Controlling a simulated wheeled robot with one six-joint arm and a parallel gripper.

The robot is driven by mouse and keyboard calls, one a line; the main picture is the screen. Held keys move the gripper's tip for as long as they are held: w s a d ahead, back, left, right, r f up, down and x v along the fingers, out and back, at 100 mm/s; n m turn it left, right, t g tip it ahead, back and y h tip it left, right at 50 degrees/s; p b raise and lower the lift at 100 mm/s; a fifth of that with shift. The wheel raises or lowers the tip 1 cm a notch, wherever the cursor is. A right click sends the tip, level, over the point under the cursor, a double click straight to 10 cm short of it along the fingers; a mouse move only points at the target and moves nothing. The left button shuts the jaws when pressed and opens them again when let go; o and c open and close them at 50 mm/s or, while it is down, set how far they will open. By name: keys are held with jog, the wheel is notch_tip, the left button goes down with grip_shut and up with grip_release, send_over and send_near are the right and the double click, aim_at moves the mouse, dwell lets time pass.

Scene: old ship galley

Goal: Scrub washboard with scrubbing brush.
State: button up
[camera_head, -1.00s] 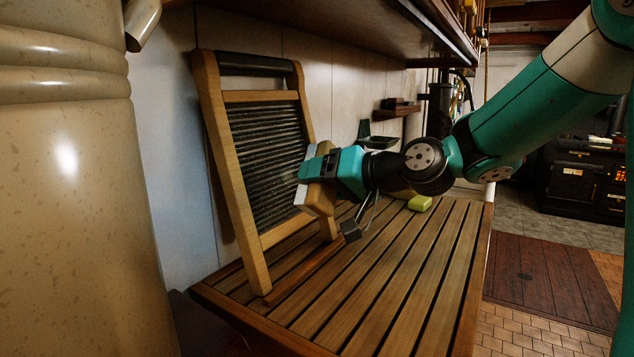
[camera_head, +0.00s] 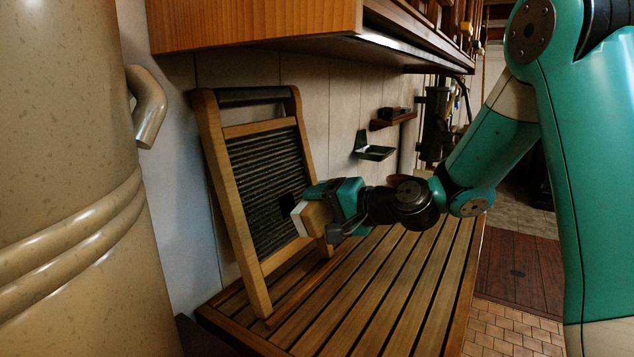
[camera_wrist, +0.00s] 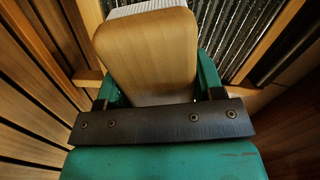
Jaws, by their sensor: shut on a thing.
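The washboard (camera_head: 262,180) has a wooden frame and a dark ribbed panel. It leans against the wall at the back left of the slatted wooden table. My gripper (camera_head: 326,207) is shut on the scrubbing brush (camera_head: 312,219), a wooden block with pale bristles. The bristle side faces the ribbed panel near its right edge, at about mid to lower height. I cannot tell for sure whether the bristles touch the ribs. In the wrist view the brush (camera_wrist: 150,55) sits between my fingers, with the washboard's ribs (camera_wrist: 235,35) beyond it.
The slatted table (camera_head: 395,280) is mostly clear in front. A large beige cylinder (camera_head: 65,190) stands close at the left. A wooden shelf (camera_head: 260,25) overhangs the washboard.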

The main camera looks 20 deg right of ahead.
aim_at(281, 209)
jog(key=shift+w+d+r+m+p, duration=0.15)
jog(key=shift+d+m+p, duration=0.05)
jog(key=shift+m+p, duration=0.6)
jog(key=shift+w+a+f+m, duration=0.1)
jog(key=shift+w+f+m, duration=0.15)
jog(key=shift+m, duration=0.15)
jog(key=shift+p+x, duration=0.7)
jog(key=shift+x, duration=2)
jog(key=shift+x, duration=1)
jog(key=shift+w+d, duration=0.5)
jog(key=shift+d, duration=0.4)
jog(key=shift+w+d, duration=0.55)
jog(key=shift+d, duration=0.3)
jog(key=shift+w+a, duration=0.1)
jog(key=shift+s+a+f, duration=0.1)
jog(key=shift+s+a, duration=0.45)
jog(key=shift+a, duration=0.3)
jog(key=shift+s+a, duration=0.5)
jog(key=shift+a, duration=0.4)
